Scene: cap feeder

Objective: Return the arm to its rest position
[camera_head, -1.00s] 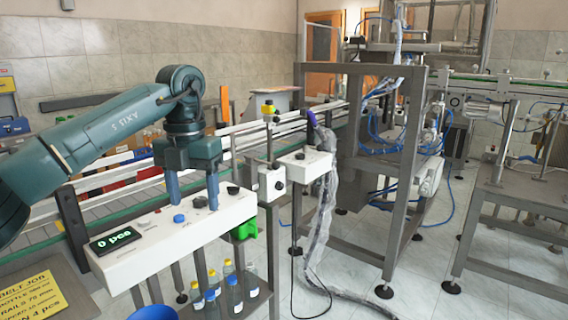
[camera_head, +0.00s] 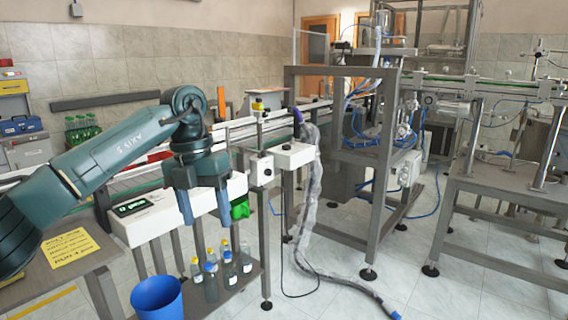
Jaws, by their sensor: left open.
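My left arm comes in from the left in the head view. Its gripper (camera_head: 206,206) points down with its two fingers apart, open and empty. The fingers hang in front of the white control box (camera_head: 150,222) with the green-lit display (camera_head: 132,207). The gripper hides part of the box top, including its knobs; I cannot tell whether the fingers touch it. My right gripper is not in view.
A blue bucket (camera_head: 158,299) stands at the bottom. Several bottles (camera_head: 228,268) with blue or yellow caps stand on a low shelf below the box. A conveyor runs behind. A yellow note (camera_head: 71,248) lies on the left table. Metal machine frames (camera_head: 377,170) stand right.

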